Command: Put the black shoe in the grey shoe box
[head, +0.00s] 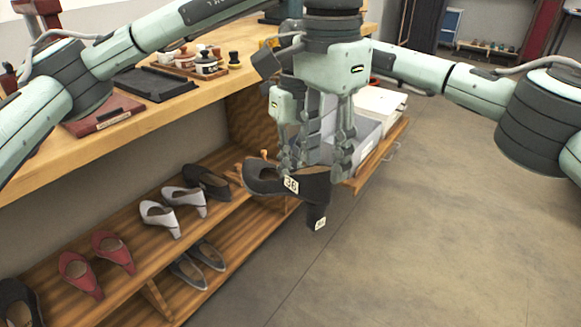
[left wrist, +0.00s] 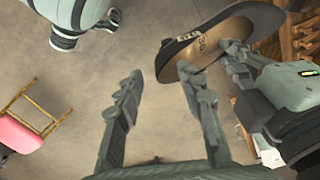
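The black shoe (head: 262,180) is a heeled pump with a "36" label, held in the air with its toe to the left. In the left wrist view the shoe (left wrist: 222,28) shows its tan inside. My left gripper (head: 325,165) is open above the shoe; in the wrist view its fingers (left wrist: 160,70) stand apart, one tip overlapping the shoe. Whether it touches is unclear. My right gripper (head: 284,160), partly hidden behind the left one, has its fingers (left wrist: 238,58) at the shoe and appears closed on it. The grey shoe box (head: 367,136) is behind, partly hidden by the left gripper.
A wooden shelf holds red shoes (head: 112,250), silver shoes (head: 160,217), black shoes (head: 207,182) and dark flats (head: 188,271). The wooden counter (head: 165,112) above carries a tray and jars. A pink stool (left wrist: 18,135) stands on the floor. The floor (head: 430,230) at right is clear.

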